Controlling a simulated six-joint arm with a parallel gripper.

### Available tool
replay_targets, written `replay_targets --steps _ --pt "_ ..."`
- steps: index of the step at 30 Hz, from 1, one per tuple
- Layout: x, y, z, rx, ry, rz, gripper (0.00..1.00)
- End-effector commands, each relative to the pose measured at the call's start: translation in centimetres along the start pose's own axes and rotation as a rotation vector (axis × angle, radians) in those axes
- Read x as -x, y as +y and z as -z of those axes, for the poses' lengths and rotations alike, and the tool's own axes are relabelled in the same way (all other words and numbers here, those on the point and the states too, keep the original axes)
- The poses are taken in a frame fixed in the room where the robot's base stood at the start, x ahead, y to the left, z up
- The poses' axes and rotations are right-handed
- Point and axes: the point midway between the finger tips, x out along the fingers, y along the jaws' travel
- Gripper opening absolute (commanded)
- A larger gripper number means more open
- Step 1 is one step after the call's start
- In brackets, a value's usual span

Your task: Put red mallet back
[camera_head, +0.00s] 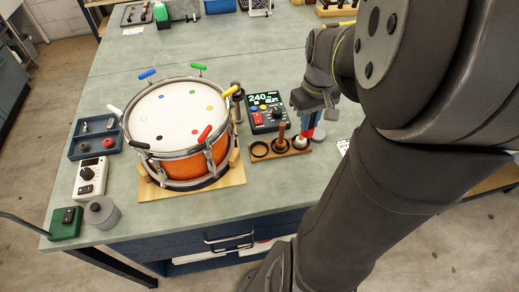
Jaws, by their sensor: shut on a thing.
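A wooden stand (263,157) with three dark rings sits on the bench right of the drum. Its left ring is empty. A brown-handled mallet (281,134) stands upright in the middle ring. My gripper (305,128) points down over the right ring, shut on the red mallet (309,132), of which only a little red shows beside the fingers. A pale rounded piece (300,142) sits low at the right ring, under the fingers. I cannot tell whether it is the mallet's head, or whether the mallet is seated.
A drum (165,115) with coloured keys around its rim stands on a wooden board left of the stand. A tempo box (267,112) reading 240 is just behind the stand. A blue tray (88,148) and a white device (89,180) lie at left. Bench in front of the stand is clear.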

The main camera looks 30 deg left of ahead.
Motion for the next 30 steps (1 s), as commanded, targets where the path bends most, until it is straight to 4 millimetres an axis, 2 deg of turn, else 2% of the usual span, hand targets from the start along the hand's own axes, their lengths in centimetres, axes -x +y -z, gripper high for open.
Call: replay_targets --steps 3,8,21,25,30 --pt "0.4 -1.7 -0.4 0.071 0.0 0.0 0.0" --pt "-0.1 -3.1 0.1 0.105 -0.002 0.001 0.0" --pt "-5.5 -9.6 6.0 0.105 -0.003 0.001 0.0" --pt "-6.3 -10.6 7.0 0.102 -0.001 0.0 0.0" --pt "-7.4 -10.9 7.3 0.099 -0.003 0.001 0.0"
